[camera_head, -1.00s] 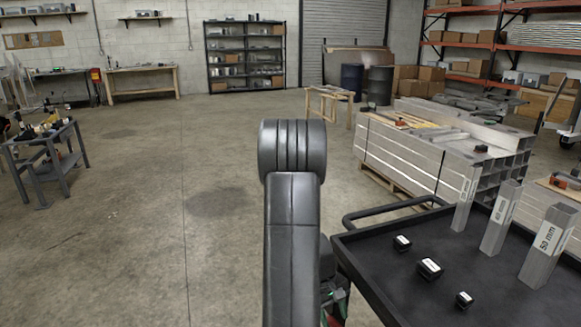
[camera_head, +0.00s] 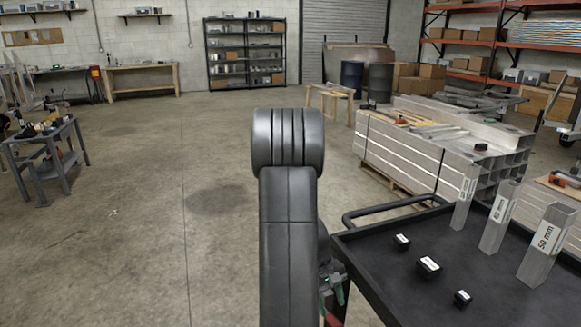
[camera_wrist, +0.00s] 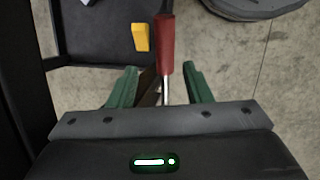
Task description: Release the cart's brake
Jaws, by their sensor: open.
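The black cart (camera_head: 400,298) stands at the right in the head view, its push bar (camera_head: 395,209) on the far left side. A red-handled lever (camera_wrist: 165,45) with a bright metal shaft shows in the wrist view; I take it for the brake lever. My gripper (camera_wrist: 160,70) has green fingers, spread apart, one on each side of the lever's lower handle and shaft. I cannot tell whether either finger touches it. In the head view, a bit of red (camera_head: 332,319) and my green fingers show low beside the cart's left edge, mostly hidden by my arm.
Small black caps (camera_head: 428,267) and upright square tubes (camera_head: 543,245) stand on the cart top. A yellow object (camera_wrist: 140,37) lies on a dark surface (camera_wrist: 90,45) left of the lever. A stack of metal profiles (camera_head: 420,150) stands behind the cart. Open floor lies left.

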